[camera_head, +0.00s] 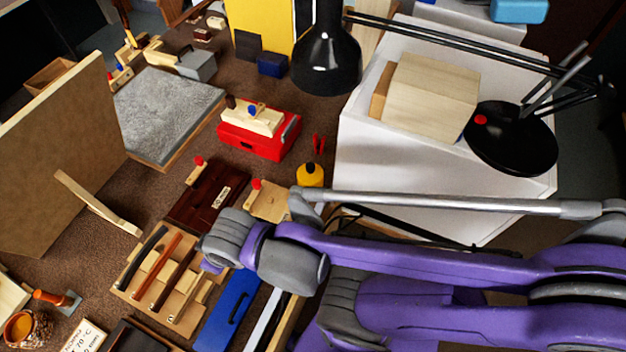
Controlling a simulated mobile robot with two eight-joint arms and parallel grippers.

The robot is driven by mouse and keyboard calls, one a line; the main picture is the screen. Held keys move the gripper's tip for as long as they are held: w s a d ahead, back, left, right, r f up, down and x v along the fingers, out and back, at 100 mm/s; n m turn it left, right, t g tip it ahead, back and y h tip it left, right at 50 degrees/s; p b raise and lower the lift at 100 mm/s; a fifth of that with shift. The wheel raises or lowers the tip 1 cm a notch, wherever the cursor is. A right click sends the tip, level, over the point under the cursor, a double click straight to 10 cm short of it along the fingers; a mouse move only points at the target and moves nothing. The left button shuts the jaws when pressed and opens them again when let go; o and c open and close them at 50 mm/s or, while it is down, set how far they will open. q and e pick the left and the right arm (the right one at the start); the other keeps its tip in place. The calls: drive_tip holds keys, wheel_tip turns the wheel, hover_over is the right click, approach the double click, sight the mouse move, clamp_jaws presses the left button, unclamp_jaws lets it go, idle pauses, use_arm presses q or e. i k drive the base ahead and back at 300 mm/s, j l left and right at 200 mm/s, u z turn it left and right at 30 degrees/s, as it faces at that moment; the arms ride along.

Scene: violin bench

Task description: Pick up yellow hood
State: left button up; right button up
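A tall yellow box-like thing (262,17) with dark panels on its front stands at the back, left of the black lamp head; it may be the yellow hood, and its top is cut off by the picture edge. I cannot tell for sure which is named hood. My purple arm reaches in from the right, below the bottle, and its gripper does not show. My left gripper is not in view.
A black desk lamp (328,62) hangs over the bench; its base (510,140) and a wooden block (432,92) rest on a white cabinet (385,180). A red toolbox (262,138), grey stone slab (165,112), tool rack (160,275) and leaning board (60,150) crowd the brown bench.

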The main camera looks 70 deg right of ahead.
sight(310, 174)
drive_tip(key=k+j+z, duration=0.1)
drive_tip(key=z, duration=0.25)
drive_tip(key=k+z, duration=0.3)
drive_tip(key=z, duration=1.5)
drive_tip(key=l+u, duration=0.1)
drive_tip(key=u, duration=0.3)
drive_tip(key=l+u, duration=0.1)
drive_tip(key=u, duration=0.3)
drive_tip(key=l+u, duration=0.1)
drive_tip(key=u, duration=0.35)
drive_tip(key=k, duration=0.05)
